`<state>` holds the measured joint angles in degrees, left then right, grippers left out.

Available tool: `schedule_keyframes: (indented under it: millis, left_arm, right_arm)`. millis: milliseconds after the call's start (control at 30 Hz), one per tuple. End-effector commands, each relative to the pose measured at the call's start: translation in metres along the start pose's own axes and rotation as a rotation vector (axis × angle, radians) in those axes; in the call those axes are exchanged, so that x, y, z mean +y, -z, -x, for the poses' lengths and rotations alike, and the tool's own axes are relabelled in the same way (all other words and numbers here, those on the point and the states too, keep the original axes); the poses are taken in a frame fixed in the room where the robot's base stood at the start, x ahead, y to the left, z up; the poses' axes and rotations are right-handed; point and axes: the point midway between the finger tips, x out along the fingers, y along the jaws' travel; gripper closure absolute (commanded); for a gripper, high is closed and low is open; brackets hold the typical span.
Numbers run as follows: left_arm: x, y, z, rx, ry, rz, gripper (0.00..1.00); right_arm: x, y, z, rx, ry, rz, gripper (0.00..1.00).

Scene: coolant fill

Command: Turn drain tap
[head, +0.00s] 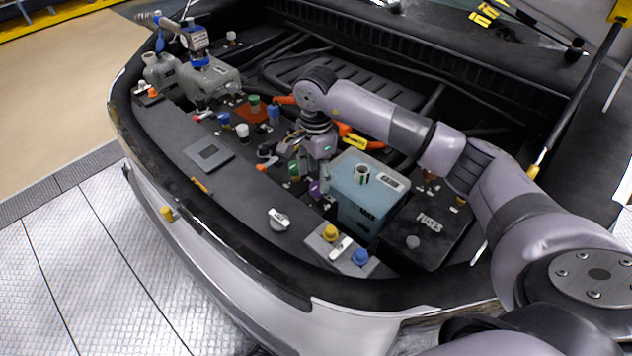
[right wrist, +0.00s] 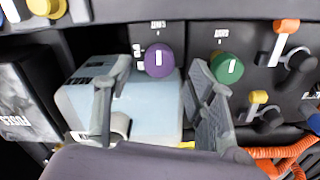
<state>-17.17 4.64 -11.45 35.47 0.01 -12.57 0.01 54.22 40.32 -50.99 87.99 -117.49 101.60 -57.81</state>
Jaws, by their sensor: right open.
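My right gripper (head: 306,168) reaches down over the front of the engine bay; in the right wrist view it is open and empty (right wrist: 160,82). A purple round knob (right wrist: 159,60) with a white bar shows between its fingertips, and a green one (right wrist: 228,68) is just right of them. The purple knob (head: 316,189) is partly hidden by the gripper in the head view. A lever with an orange handle (right wrist: 287,27) and one with a yellow handle (right wrist: 258,97) sit further right. Labels are too small to read, so I cannot tell which is the drain tap.
A blue-grey tank (head: 349,209) stands right of the gripper, with a black fuse box (head: 425,222) beyond it. Yellow and blue caps sit on a front plate (head: 322,244). Orange hose (right wrist: 282,153) lies at the wrist view's lower right.

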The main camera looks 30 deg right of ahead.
Motion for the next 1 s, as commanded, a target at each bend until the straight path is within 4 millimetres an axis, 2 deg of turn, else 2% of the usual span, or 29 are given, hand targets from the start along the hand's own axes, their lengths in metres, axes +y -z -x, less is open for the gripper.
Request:
schedule_keyframes:
  millis: [33,200,400,567,1000]
  left_arm:
    - [0.000,0.000,0.000,0.000,0.000,0.000,0.68]
    - [0.001,0.000,0.000,0.000,-0.001,0.000,0.68]
    - [0.001,0.000,0.000,0.000,-0.001,0.000,0.68]
    - [0.001,0.000,0.000,0.000,-0.001,0.000,0.68]
    - [0.001,0.001,0.000,0.000,-0.001,0.000,0.68]
  right_arm:
    - [-0.002,0.001,0.013,0.001,0.006,-0.001,0.49]
    - [-0.001,0.001,0.048,0.001,0.005,-0.001,0.49]
    - [-0.001,0.001,0.074,0.002,0.002,-0.002,0.49]
    - [0.000,0.001,0.081,0.001,0.001,-0.002,0.49]
    - [0.000,0.000,0.081,0.001,0.000,-0.002,0.49]
